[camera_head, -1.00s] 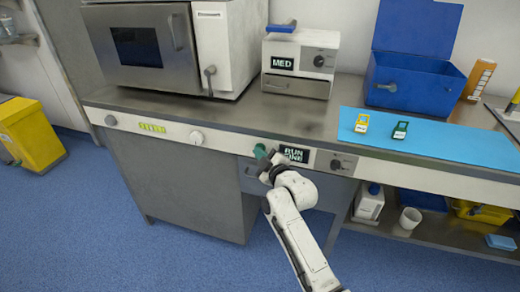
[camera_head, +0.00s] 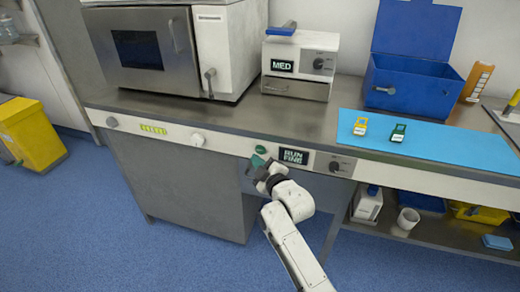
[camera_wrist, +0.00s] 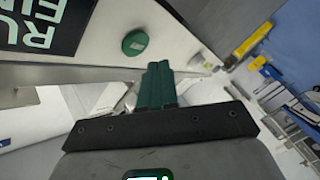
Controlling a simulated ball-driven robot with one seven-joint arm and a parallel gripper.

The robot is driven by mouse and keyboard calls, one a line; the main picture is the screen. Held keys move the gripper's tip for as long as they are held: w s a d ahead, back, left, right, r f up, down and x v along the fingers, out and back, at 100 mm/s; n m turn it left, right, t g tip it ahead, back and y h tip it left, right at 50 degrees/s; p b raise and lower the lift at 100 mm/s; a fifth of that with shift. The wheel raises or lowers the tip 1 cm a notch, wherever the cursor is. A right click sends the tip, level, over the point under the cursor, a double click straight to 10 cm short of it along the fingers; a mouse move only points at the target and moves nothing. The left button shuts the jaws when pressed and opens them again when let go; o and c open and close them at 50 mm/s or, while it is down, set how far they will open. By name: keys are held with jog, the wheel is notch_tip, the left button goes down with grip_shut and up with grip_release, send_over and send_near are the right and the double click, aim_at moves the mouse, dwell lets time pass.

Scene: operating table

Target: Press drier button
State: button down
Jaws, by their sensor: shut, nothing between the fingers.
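A round green button (camera_head: 261,149) sits on the white front panel of the counter, left of a black display (camera_head: 293,156) that reads "RUN FINE". In the wrist view the green button (camera_wrist: 135,42) shows above and left of my fingertips, with a gap between them in the picture. The display (camera_wrist: 40,25) is at the upper left there, partly cut off. My gripper (camera_head: 258,162) is just below the button in the head view. Its green fingers (camera_wrist: 157,84) are together and empty.
The white panel (camera_head: 230,147) also carries a white knob (camera_head: 197,140), a yellow-green readout (camera_head: 153,129) and a dark knob (camera_head: 335,166). Above, on the counter, stand a large oven-like machine (camera_head: 215,45) and a small box marked MED (camera_head: 300,62). The blue floor (camera_head: 190,250) below is clear.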

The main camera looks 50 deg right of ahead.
jog(key=shift+s+a, duration=0.4)
jog(key=shift+a, duration=0.5)
jog(key=shift+s+a, duration=0.35)
jog(key=shift+a, duration=0.5)
jog(key=s+a+f+m+g+y+p, duration=0.1)
jog(key=s+a+f+m+g+y, duration=0.15)
jog(key=s+a+f+g, duration=0.35)
jog(key=s+a+f+m+g+y+p, duration=0.1)
jog(key=s+a+g, duration=0.3)
jog(key=s, duration=0.8)
jog(key=s+a+f+m+g+y+p, duration=0.1)
jog(key=s+a+g, duration=0.4)
jog(key=s, duration=0.7)
jog(key=shift+s+a+m+y+p, duration=0.4)
jog(key=shift+a+m+y, duration=0.35)
jog(key=shift+a, duration=0.4)
